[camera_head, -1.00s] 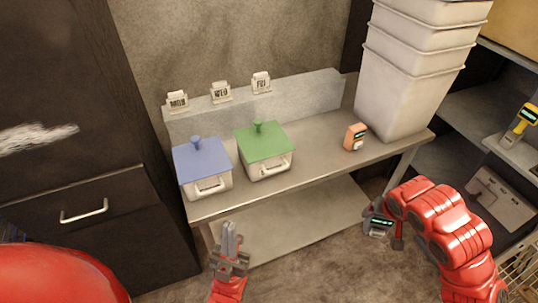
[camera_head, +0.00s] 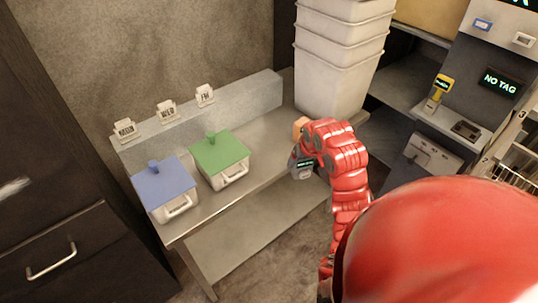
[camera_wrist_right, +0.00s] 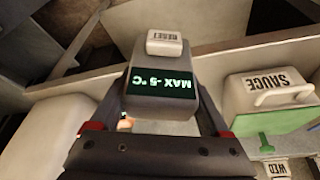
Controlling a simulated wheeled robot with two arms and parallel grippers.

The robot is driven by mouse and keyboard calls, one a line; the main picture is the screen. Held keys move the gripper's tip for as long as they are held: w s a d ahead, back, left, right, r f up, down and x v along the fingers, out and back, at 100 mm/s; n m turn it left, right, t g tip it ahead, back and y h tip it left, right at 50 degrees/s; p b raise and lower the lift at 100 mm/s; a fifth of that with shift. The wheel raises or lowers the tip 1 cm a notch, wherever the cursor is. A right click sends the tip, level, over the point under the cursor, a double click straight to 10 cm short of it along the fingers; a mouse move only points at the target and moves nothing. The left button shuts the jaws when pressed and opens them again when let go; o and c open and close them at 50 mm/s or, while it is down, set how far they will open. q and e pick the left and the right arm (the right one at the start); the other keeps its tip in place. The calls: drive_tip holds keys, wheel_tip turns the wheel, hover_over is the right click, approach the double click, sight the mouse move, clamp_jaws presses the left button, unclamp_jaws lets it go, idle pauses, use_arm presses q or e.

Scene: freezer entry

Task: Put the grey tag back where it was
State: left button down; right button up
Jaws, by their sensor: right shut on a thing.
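The grey tag (camera_head: 304,165) is held in my right gripper (camera_head: 303,156) at the right end of the metal table, near its front edge. In the right wrist view the grey tag (camera_wrist_right: 165,78) has a dark display reading "MAX -5 °C" and a light RESET button. The fingers of my right gripper (camera_wrist_right: 163,105) are on either side of it. Whether the tag touches the table cannot be told. My left gripper is not in view. A panel (camera_head: 500,82) at the right reads "NO TAG".
The table (camera_head: 262,142) holds a blue-lidded box (camera_head: 165,190), a green-lidded box (camera_head: 220,158) and stacked white bins (camera_head: 335,75). An orange device (camera_head: 299,127) is partly behind my right arm.

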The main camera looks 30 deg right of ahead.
drive_tip(key=shift+w+d+f, duration=0.1)
drive_tip(key=shift+w+d, duration=0.1)
drive_tip(key=shift+d, duration=0.1)
drive_tip(key=w+b, duration=0.1)
drive_tip(key=w, duration=0.1)
drive_tip(key=w+a+f+b, duration=0.1)
drive_tip(key=w+b, duration=0.1)
drive_tip(key=w, duration=0.1)
drive_tip(key=w+b, duration=0.1)
drive_tip(key=w, duration=0.2)
drive_tip(key=shift+w+a+f+b, duration=0.15)
drive_tip(key=shift+w+a+b, duration=0.1)
drive_tip(key=shift+a+b, duration=0.1)
drive_tip(key=w, duration=0.1)
drive_tip(key=w+p, duration=0.1)
drive_tip(key=w, duration=0.1)
drive_tip(key=w+p, duration=0.1)
drive_tip(key=w, duration=0.1)
drive_tip(key=shift+w+a, duration=0.1)
drive_tip(key=shift+a, duration=0.25)
drive_tip(key=shift+w+a, duration=0.15)
drive_tip(key=shift+w, duration=0.45)
wheel_tip(320, 180, down, 3)
drive_tip(key=p, duration=0.2)
drive_tip(key=shift+f+p, duration=0.1)
drive_tip(key=shift+p, duration=0.25)
drive_tip(key=shift+f+b, duration=0.35)
drive_tip(key=shift+f, duration=0.05)
drive_tip(key=o, duration=1.4)
drive_tip(key=shift+r, duration=0.15)
